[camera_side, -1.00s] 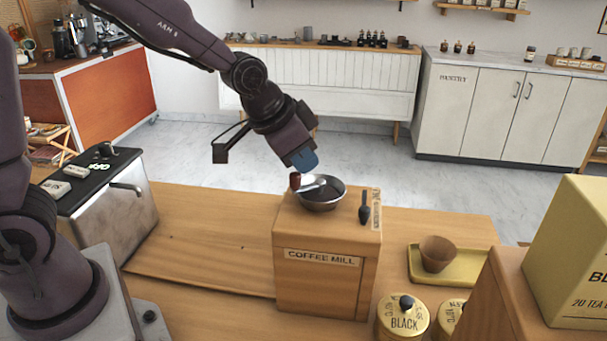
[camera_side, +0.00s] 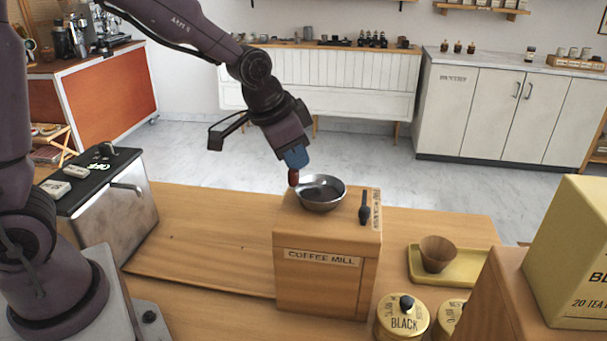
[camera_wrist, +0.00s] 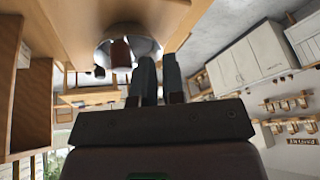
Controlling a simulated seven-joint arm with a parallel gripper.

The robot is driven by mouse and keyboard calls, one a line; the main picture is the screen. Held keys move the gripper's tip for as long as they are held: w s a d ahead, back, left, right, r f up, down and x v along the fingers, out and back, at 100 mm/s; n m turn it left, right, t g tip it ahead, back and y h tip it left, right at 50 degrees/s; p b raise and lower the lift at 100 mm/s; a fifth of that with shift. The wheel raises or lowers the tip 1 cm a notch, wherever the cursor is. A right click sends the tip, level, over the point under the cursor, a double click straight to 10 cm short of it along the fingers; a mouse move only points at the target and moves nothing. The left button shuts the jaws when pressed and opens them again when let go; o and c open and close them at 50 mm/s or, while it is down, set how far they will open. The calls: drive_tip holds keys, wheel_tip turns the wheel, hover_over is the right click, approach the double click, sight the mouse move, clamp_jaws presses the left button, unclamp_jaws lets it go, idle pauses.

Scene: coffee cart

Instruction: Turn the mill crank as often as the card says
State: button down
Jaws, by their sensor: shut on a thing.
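The coffee mill (camera_side: 325,280) is a wooden box with a "COFFEE MILL" label on its front. A metal bowl (camera_side: 322,203) sits in its top. The crank's red-brown knob (camera_side: 293,178) is at the bowl's left rim; it also shows in front of the bowl in the wrist view (camera_wrist: 120,52). The crank arm is mostly hidden. A small label with sideways text (camera_side: 376,213) lies on the mill's top right; I cannot read it.
A dark lever or scoop (camera_side: 364,207) is on the mill's top, right of the bowl. A yellow tray (camera_side: 470,268) with a brown cup (camera_side: 437,253) and a BLACK tin (camera_side: 402,318) stand to the right. A metal machine (camera_side: 105,205) is at left; the counter between is clear.

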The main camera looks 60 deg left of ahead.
drive_tip(key=s+f+g, duration=0.5)
drive_tip(key=s+f, duration=0.1)
drive_tip(key=s, duration=0.4)
drive_tip(key=shift+s+a, duration=0.3)
drive_tip(key=shift+a, duration=0.15)
drive_tip(key=shift+w+d+r, duration=0.25)
drive_tip(key=shift+w+r, duration=0.6)
drive_tip(key=shift+w, duration=1.25)
drive_tip(key=shift+w+d+r, duration=0.2)
drive_tip(key=shift+w+r, duration=0.6)
drive_tip(key=shift+w, duration=1.3)
drive_tip(key=shift+w+d+r, duration=0.25)
drive_tip(key=shift+w+r, duration=0.6)
drive_tip(key=shift+w, duration=1.25)
drive_tip(key=shift+w, duration=0.1)
drive_tip(key=shift+w+a, duration=0.2)
drive_tip(key=shift+w, duration=0.6)
drive_tip(key=shift+w+d, duration=0.45)
drive_tip(key=shift+w, duration=0.3)
